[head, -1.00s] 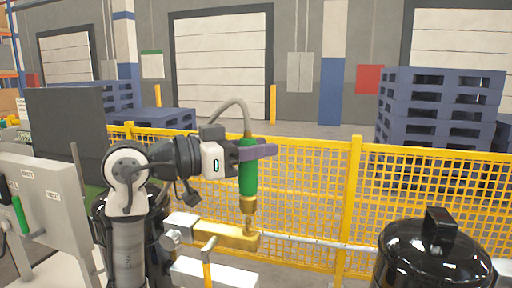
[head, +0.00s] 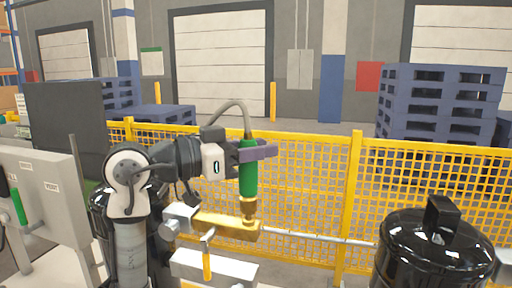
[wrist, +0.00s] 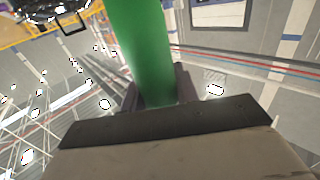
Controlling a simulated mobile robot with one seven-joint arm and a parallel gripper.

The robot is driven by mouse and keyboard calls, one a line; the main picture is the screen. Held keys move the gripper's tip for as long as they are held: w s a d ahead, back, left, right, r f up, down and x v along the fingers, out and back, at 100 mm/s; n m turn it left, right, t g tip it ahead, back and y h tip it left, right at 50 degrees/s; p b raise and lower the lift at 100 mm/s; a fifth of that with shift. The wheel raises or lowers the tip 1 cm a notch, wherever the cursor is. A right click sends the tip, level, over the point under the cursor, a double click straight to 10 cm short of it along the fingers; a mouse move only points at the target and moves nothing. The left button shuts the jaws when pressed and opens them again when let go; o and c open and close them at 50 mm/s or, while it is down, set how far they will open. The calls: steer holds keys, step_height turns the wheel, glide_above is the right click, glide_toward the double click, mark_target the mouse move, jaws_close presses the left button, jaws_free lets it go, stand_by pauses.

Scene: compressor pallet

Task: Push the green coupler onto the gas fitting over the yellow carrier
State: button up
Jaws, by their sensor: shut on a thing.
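The green coupler (head: 248,172) hangs upright on a grey hose, with a brass lower end. My gripper (head: 260,151) is shut on its upper part, with purple-grey fingers on it. In the wrist view the green body (wrist: 145,45) stands between my fingers (wrist: 158,92). The yellow carrier (head: 222,226) is a gold-coloured bar below. The coupler's brass end is right over the carrier's right end and appears to meet the gas fitting (head: 249,222), which is mostly hidden. I cannot tell how far it is seated.
A silver pipe (head: 310,237) runs right from the carrier toward a black tank (head: 435,245). A yellow-handled valve (head: 207,262) and pale block (head: 220,268) are in front. A yellow mesh fence (head: 300,175) stands behind. A grey panel (head: 45,190) is at left.

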steer(key=shift+f+b, duration=0.55)
steer(key=shift+f, duration=0.25)
steer(key=o, duration=1.2)
steer(key=b+v, duration=0.2)
steer(key=v, duration=1.1)
steer(key=shift+s+a+r+b, duration=0.1)
steer(key=shift+s+a+b, duration=0.1)
steer(key=shift+a+b, duration=0.2)
